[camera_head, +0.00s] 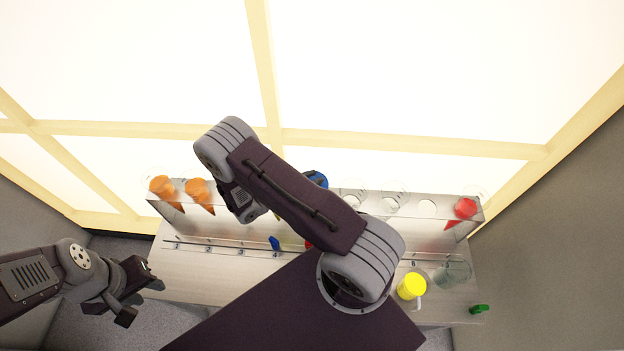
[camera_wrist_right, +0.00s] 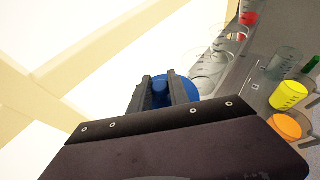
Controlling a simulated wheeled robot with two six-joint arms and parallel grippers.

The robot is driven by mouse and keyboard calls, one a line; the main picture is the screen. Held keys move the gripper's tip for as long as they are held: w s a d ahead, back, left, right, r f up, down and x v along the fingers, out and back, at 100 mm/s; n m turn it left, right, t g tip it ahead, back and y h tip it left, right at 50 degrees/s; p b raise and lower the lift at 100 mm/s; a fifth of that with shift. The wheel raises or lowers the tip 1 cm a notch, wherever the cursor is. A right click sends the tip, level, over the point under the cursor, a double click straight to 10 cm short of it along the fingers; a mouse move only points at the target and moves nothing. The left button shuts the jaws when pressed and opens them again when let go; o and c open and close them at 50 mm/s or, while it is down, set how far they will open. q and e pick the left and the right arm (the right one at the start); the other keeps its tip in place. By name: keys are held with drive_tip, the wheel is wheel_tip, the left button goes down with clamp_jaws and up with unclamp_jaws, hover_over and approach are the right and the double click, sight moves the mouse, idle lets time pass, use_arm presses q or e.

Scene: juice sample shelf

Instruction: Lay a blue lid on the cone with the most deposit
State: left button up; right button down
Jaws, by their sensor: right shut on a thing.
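A blue lid (camera_wrist_right: 161,88) is between the two fingers of my right gripper (camera_wrist_right: 160,93) in the right wrist view, and the gripper is shut on it. In the head view a blue piece (camera_head: 316,180) shows past my right arm, which hides the right gripper. Two cones with orange contents (camera_head: 162,186) (camera_head: 198,191) stand at the left of the rack. A cone with red contents (camera_head: 465,208) is at the right end. Clear cones (camera_wrist_right: 208,72) show near the lid. Deposit levels are too small to tell. My left gripper (camera_head: 138,298) is open and empty at lower left.
The numbered rack (camera_head: 435,235) stands before a bright window. A yellow cup (camera_head: 411,286), a clear beaker (camera_head: 452,272) and a green object (camera_head: 479,309) are at the right. A small blue object (camera_head: 274,243) lies near the middle. My right arm hides the rack's centre.

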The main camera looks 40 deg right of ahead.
drive_tip(key=shift+f, duration=0.8)
drive_tip(key=shift+w, duration=0.1)
drive_tip(key=shift+f, duration=0.1)
drive_tip(key=shift+f, duration=0.15)
drive_tip(key=c, duration=1.2)
unclamp_jaws()
drive_tip(key=shift+c, duration=0.2)
